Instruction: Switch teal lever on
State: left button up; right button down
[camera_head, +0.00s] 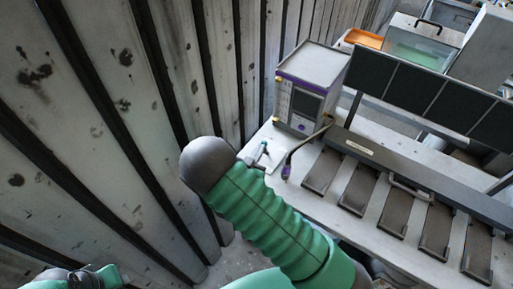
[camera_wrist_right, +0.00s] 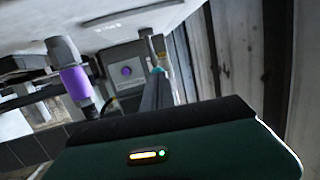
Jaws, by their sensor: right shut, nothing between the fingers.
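In the head view my green right arm, with a grey rounded end, comes up from below and hides most of that gripper. A green and dark part of my left arm shows at the bottom left edge; its fingers cannot be made out.
The purple-tipped rod (camera_head: 287,170) is close to the lever; its purple part (camera_wrist_right: 75,84) is large in the wrist view. A grey box with purple trim (camera_head: 312,78) stands behind. Dark slots (camera_head: 360,190) line the worktop at right. A grey panelled wall (camera_head: 130,120) bounds the left.

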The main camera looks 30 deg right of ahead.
jog(key=d+y+p, duration=0.1)
jog(key=p, duration=0.1)
jog(key=d+r+g+y+p, duration=0.1)
jog(key=p, duration=0.1)
jog(key=w+d+r+g+y+p, duration=0.1)
jog(key=d+p, duration=0.1)
jog(key=shift+w+m+y, duration=0.1)
jog(key=shift+m+y, duration=0.3)
jog(key=shift+w+d+f+g+y+p, duration=0.1)
jog(key=shift+w+d+g+y+p, duration=0.25)
jog(key=shift+d+g+y+p, duration=0.5)
jog(key=shift+w+d+f+t, duration=0.15)
jog(key=shift+w+d+t, duration=0.05)
jog(key=shift+d+t, duration=0.05)
